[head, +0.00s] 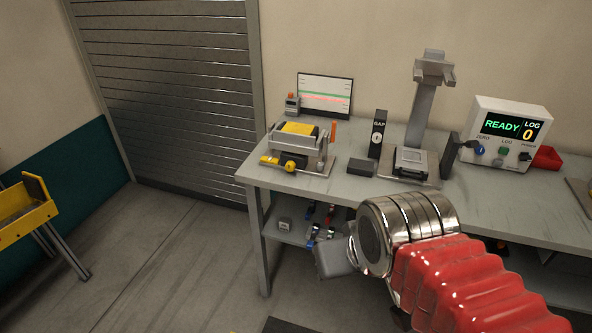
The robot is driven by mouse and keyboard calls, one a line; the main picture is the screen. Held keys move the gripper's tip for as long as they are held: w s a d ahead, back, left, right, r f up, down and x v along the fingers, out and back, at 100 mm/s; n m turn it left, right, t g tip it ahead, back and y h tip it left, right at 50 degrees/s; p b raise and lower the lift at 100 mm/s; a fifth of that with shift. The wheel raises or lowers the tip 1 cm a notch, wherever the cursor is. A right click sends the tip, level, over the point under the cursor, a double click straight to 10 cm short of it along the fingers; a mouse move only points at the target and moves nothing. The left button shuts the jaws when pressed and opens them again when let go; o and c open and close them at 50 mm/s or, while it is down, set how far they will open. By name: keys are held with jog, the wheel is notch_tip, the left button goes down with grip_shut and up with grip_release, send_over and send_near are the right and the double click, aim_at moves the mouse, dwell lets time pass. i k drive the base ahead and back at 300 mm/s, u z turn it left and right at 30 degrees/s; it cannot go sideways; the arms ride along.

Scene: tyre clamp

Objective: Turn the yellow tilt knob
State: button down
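A small fixture (318,150) with a yellow top plate stands on the left end of the grey workbench (350,185). On its front I see a round yellow knob (289,167), which looks like the tilt knob, and a yellow lever-like piece (268,160) to its left. My arm reaches in from the lower right, with a red ribbed sleeve and a shiny metal wrist. A grey block-like end, apparently my gripper (333,260), shows in front of the bench, below and to the right of the knob and apart from it. Its fingers cannot be made out.
A stand (423,100) rises mid-bench, with a black GAP gauge (378,134) and dark block (361,167) to its left. A white box (508,129) reading READY, LOG 0 and a red bin (546,158) are farther right. A yellow cart (25,212) is far left; floor between is open.

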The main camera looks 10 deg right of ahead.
aim_at(290, 165)
jog(key=u, duration=0.05)
jog(key=i, duration=1)
jog(key=z, duration=0.05)
